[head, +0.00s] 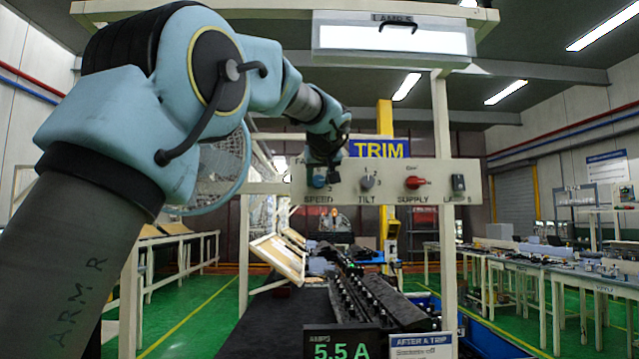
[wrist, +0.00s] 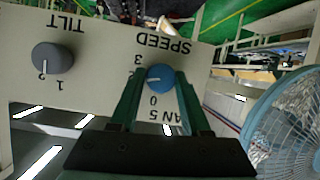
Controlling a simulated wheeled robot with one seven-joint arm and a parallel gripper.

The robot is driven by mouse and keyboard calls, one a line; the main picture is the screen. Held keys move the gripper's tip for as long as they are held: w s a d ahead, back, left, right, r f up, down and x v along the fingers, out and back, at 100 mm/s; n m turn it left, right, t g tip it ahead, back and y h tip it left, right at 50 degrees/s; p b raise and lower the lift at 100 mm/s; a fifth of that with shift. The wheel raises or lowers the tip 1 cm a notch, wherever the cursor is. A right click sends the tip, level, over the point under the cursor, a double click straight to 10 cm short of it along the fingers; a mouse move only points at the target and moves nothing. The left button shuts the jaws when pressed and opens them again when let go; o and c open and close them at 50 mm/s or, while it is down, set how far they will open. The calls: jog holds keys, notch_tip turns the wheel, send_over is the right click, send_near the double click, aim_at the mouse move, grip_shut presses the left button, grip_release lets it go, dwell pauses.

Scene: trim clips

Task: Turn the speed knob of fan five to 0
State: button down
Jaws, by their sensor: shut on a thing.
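The speed knob (wrist: 160,78) of fan five is a round blue knob on a cream panel, labelled SPEED and FAN 5, which appear upside down in the wrist view. My gripper (wrist: 160,92) has its two green fingers on either side of the knob, shut on it. A short white mark on the knob points to the lower left in this view. A 3 and a 0 show beside the knob; other numbers are hidden by the left finger. In the head view the knob (head: 319,178) shows under my gripper (head: 324,162).
A grey tilt knob (wrist: 53,59) sits beside the speed knob. A red supply knob (head: 414,182) and a dark lamp switch (head: 458,183) are farther right on the panel. A caged fan (wrist: 285,125) stands close by. A display (head: 343,345) reads 5.5 A.

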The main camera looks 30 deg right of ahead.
jog(key=n+b, duration=0.1)
jog(key=n+h+b, duration=0.1)
jog(key=b, duration=0.1)
jog(key=shift+w+a+f+g, duration=0.1)
jog(key=shift+a+f+g, duration=0.05)
jog(key=shift+f+g, duration=0.15)
jog(key=n+h+b, duration=0.2)
jog(key=n+b, duration=0.1)
jog(key=b, duration=0.1)
jog(key=shift+a+g+h, duration=0.15)
jog(key=shift+g+h, duration=0.15)
jog(key=n+h+b, duration=0.1)
jog(key=n+b, duration=0.2)
jog(key=shift+w+a+h, duration=0.1)
jog(key=shift+h, duration=0.3)
jog(key=shift+n+h+b, duration=0.6)
jog(key=shift+n+b, duration=0.15)
jog(key=shift+n, duration=0.45)
jog(key=shift+r, duration=0.1)
jog(key=shift+c, duration=1.8)
grip_release()
